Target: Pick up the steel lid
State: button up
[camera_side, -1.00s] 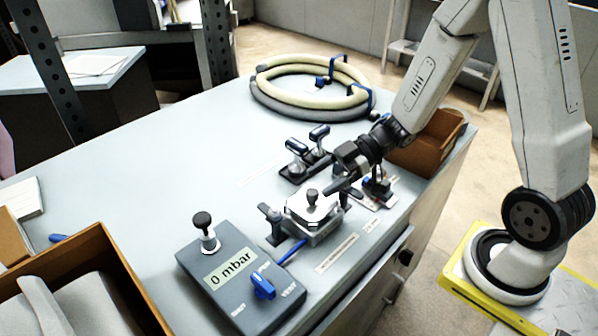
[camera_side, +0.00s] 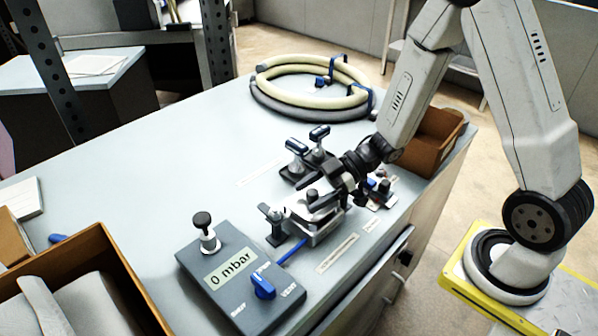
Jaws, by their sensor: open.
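The steel lid (camera_side: 298,209) is a shiny plate with a dark knob (camera_side: 313,196) on top. It sits on a small square metal chamber (camera_side: 318,236) near the table's front edge. My gripper (camera_side: 318,197) is open and low over the lid, reaching in from the upper right with its fingers at the knob. The gripper hides the lid's right part. Whether the fingers touch the knob, I cannot tell.
A grey gauge box (camera_side: 240,278) reading 0 mbar with a blue knob stands left of the chamber. Dark clamps with handles (camera_side: 305,160) stand behind. A coiled hose (camera_side: 312,88) lies at the back. A brown bin (camera_side: 437,140) stands right. The table's left middle is clear.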

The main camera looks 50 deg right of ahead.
aim_at(327, 213)
grip_shut()
jog(key=shift+r, duration=0.15)
dwell(0.4)
jog(key=shift+s+r, duration=0.1)
jog(key=shift+r, duration=0.45)
jog(key=s, duration=0.3)
jog(key=shift+s, duration=0.4)
notch_tip(327, 213, up, 14)
jog(key=shift+f, duration=0.15)
dwell(0.5)
